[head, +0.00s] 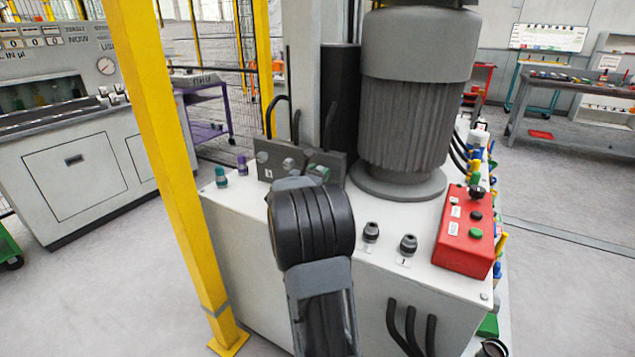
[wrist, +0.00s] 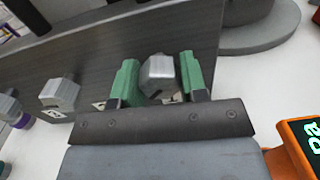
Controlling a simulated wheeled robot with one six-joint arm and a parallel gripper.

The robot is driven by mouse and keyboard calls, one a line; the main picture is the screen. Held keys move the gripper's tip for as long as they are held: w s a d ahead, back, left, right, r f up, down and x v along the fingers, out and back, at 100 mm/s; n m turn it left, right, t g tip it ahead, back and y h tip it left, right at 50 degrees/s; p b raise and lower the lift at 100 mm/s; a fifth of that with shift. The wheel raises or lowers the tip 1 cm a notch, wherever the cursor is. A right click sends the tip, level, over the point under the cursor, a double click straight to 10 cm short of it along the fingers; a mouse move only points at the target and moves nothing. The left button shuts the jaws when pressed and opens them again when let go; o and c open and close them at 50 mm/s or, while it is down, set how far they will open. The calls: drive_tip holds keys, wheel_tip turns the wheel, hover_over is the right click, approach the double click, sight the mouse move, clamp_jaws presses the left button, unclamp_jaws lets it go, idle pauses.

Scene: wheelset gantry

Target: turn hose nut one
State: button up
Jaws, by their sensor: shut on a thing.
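A dark manifold block (head: 270,158) stands on the white cabinet top, with grey hose nuts on its front face. My gripper's green jaws (head: 319,172) are at the block's right part, past two nuts to the left (head: 288,163). In the wrist view my gripper (wrist: 156,82) is shut on a grey hexagonal hose nut (wrist: 158,75), with one green finger on each side. Another nut (wrist: 60,95) sits to the left, with a small label below it. I cannot read which number belongs to the held nut.
A large grey motor (head: 415,110) stands behind and right of my arm. A red button box (head: 466,230) and two dark fittings (head: 408,245) are on the cabinet's right. A yellow post (head: 165,150) rises close on the left. An orange device (wrist: 302,145) shows at the wrist view's right edge.

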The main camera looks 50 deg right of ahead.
drive_tip(key=m+b, duration=0.4)
drive_tip(key=b, duration=0.1)
drive_tip(key=m+b, duration=0.2)
drive_tip(key=b, duration=0.1)
drive_tip(key=shift+f, duration=0.25)
drive_tip(key=m+b, duration=0.2)
drive_tip(key=b, duration=0.1)
drive_tip(key=shift+r, duration=0.2)
drive_tip(key=shift+s+d+r+m, duration=0.1)
drive_tip(key=shift+r+m, duration=0.05)
drive_tip(key=shift+m, duration=0.25)
drive_tip(key=o, duration=0.9)
drive_tip(key=p+v, duration=0.1)
drive_tip(key=v, duration=1.3)
drive_tip(key=shift+r, duration=0.1)
